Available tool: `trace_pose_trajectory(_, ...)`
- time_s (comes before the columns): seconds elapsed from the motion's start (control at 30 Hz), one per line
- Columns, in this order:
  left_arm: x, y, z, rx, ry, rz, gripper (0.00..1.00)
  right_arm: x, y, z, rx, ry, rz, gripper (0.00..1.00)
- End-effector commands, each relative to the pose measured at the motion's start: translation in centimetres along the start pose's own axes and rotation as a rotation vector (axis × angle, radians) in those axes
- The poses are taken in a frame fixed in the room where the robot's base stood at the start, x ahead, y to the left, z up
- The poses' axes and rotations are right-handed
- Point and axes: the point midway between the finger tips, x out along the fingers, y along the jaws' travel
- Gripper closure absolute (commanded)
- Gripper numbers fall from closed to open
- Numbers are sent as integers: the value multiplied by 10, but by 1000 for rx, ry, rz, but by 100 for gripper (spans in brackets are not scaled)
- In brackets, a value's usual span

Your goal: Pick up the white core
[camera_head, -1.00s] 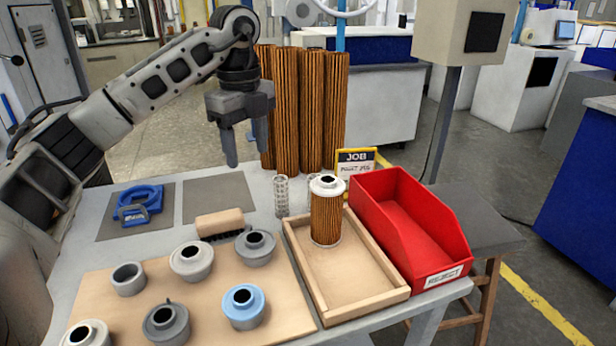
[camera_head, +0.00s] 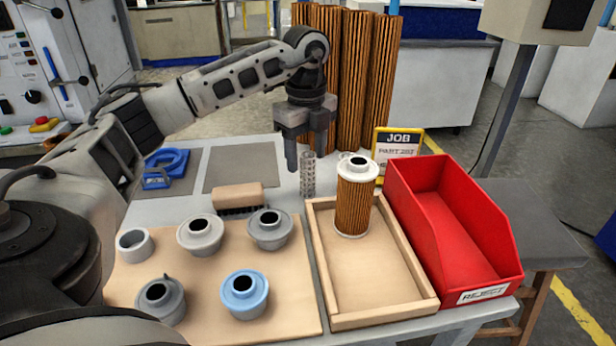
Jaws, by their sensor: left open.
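The white core looks like a slim, pale grey-white perforated tube (camera_head: 307,178), standing upright on the table just left of the wooden tray. My left gripper (camera_head: 306,158) points down at the tube's top, open, with one finger on each side of it in the picture. I cannot tell whether the fingers are around the tube or a little behind it. The tube stands on the table and does not look gripped. My right gripper is not in view.
A pleated filter with a white cap (camera_head: 352,205) stands in the wooden tray (camera_head: 430,300), beside the red reject bin (camera_head: 455,235). A brush (camera_head: 238,197) and a board with several end caps, one blue (camera_head: 244,294), lie left. Tall brown pleated columns (camera_head: 356,90) stand behind.

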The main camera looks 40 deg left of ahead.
Motion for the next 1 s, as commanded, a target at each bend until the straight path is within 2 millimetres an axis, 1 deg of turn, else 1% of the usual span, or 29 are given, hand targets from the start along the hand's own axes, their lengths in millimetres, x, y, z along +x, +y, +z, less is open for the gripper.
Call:
trace_pose_trajectory(0.2, 33, -3, 0, 1, 1, 4, 45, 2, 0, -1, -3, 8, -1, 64)
trace_pose_trajectory(0.3, 44, -3, 0, 0, 0, 2, 45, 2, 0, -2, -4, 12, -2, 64)
trace_pose_trajectory(0.4, 50, -3, 0, 0, 0, 2, 45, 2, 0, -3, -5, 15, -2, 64)
trace_pose_trajectory(0.6, 50, -3, 0, 0, 0, 1, 45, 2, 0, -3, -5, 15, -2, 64)
trace_pose_trajectory(0.63, 50, -3, 0, 0, 0, 1, 48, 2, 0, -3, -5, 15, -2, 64)
trace_pose_trajectory(0.67, 50, -3, 0, 0, 0, 1, 56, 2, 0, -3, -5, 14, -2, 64)
trace_pose_trajectory(0.7, 50, -3, 0, 0, 0, 1, 67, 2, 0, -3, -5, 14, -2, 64)
trace_pose_trajectory(0.8, 50, -3, 0, 0, 0, 1, 92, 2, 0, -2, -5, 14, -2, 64)
trace_pose_trajectory(1.0, 50, -3, 0, 0, 0, 1, 92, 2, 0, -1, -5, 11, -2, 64)
